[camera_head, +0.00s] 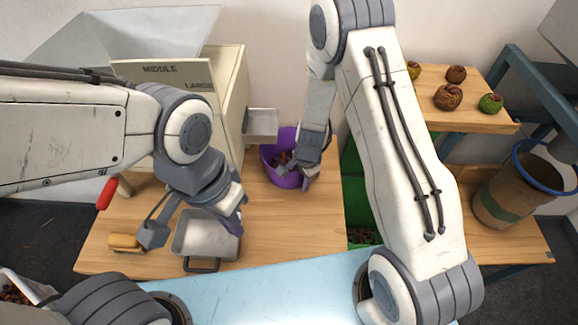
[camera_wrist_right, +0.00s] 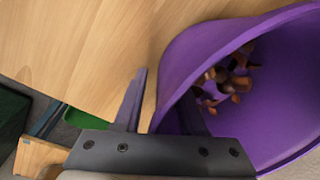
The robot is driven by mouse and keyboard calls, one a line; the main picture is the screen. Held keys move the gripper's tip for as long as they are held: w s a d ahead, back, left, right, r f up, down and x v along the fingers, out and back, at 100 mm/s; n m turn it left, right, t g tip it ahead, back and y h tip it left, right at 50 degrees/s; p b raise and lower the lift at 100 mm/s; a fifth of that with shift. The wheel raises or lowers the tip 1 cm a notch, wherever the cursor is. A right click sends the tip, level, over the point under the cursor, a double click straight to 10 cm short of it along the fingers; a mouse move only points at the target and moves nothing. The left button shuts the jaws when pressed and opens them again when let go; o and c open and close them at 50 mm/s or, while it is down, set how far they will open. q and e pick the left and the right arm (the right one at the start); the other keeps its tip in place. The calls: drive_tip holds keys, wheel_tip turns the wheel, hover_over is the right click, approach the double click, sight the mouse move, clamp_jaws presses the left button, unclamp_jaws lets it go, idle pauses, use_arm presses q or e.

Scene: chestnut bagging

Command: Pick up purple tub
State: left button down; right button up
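The purple tub (camera_head: 268,157) stands upright on the wooden table below a metal chute, with brown chestnuts inside. It fills the right of the right wrist view (camera_wrist_right: 282,105). My right gripper (camera_head: 296,176) is at the tub's near right rim. In the right wrist view its fingers (camera_wrist_right: 163,84) are apart, one outside the tub wall and one on the inner side, with the rim between them. Contact with the wall cannot be told. My left gripper (camera_head: 195,222) is open above a grey metal pan (camera_head: 188,246) and looks empty.
A cream box labelled MIDDLE and LARGE (camera_head: 235,100) with a metal chute (camera_head: 262,122) stands behind. A green bin (camera_head: 355,205) is right of the table. A shelf (camera_head: 470,119) holds several chestnuts and burrs. A blue-rimmed bucket (camera_head: 500,200) stands at the right. A wooden-handled tool (camera_head: 124,241) lies at left.

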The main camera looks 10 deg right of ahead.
drive_tip(key=shift+r, duration=0.1)
drive_tip(key=shift+c, duration=0.3)
clamp_jaws()
idle(1.0)
